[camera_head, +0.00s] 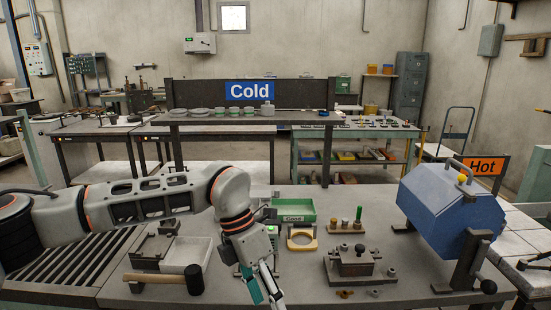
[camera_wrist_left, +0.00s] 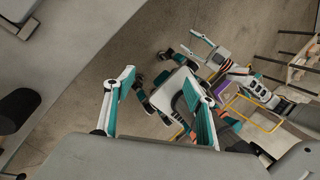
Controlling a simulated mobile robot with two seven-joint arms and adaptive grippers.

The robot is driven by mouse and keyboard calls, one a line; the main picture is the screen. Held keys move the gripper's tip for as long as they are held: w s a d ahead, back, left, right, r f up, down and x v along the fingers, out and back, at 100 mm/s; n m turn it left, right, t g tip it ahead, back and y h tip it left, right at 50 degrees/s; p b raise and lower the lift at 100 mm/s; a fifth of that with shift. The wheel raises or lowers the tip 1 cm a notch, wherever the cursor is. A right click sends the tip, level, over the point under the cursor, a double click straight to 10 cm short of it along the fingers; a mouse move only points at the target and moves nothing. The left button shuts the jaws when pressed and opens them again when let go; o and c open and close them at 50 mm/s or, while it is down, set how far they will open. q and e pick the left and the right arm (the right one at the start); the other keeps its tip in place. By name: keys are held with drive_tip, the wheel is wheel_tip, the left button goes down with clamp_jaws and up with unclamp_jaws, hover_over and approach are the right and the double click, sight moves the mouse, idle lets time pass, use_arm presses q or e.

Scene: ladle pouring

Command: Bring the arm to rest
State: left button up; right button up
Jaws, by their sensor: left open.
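My left arm reaches in from the left in the head view and bends down at the wrist. My left gripper (camera_head: 262,288) hangs at the front of the grey workbench (camera_head: 215,295), beside the mallet's black head and apart from it. In the left wrist view the left gripper (camera_wrist_left: 157,78) shows its two teal-lined fingers spread wide, with nothing between them. Beyond the fingers lie the floor and parts of my own body. My right gripper appears to show small in that view (camera_wrist_left: 208,48); its jaw opening is unclear. The right arm is not seen in the head view.
A mallet (camera_head: 165,278) lies left of the gripper, near a grey tray (camera_head: 187,252). A blue furnace (camera_head: 445,205) with a "Hot" sign (camera_head: 486,166) stands far right.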

use_arm(q)
drive_tip(key=s+d+g+h, duration=0.4)
drive_tip(key=s+d+h, duration=0.3)
drive_tip(key=s+d, duration=0.55)
drive_tip(key=d+r+n+t+h, duration=0.1)
drive_tip(key=d+r+n+h, duration=0.55)
drive_tip(key=h, duration=0.25)
drive_tip(key=w+a+f+n+t+h, duration=0.2)
drive_tip(key=w+a+n+t, duration=0.6)
drive_tip(key=n+t, duration=0.6)
drive_tip(key=w+a+f+n+t+y, duration=0.4)
drive_tip(key=a+f+n+t+y, duration=0.35)
drive_tip(key=a+f+n, duration=0.35)
drive_tip(key=s+a+f+n+g+y, duration=0.1)
drive_tip(key=s+a+f+n+y, duration=0.2)
drive_tip(key=s+a+f, duration=0.2)
drive_tip(key=s+a+f+n+g+y, duration=0.2)
drive_tip(key=s+a+f+n+y, duration=0.2)
drive_tip(key=f, duration=0.8)
drive_tip(key=s+a+f+n+g+y, duration=0.2)
drive_tip(key=s+a+f+n+y, duration=0.1)
drive_tip(key=s+a+f, duration=0.4)
wheel_tip(320, 180, down, 2)
drive_tip(key=shift+s+a+y, duration=0.2)
drive_tip(key=shift+a+y, duration=0.45)
drive_tip(key=shift+a, duration=0.55)
drive_tip(key=shift+n+g, duration=0.25)
drive_tip(key=shift+c, duration=0.4)
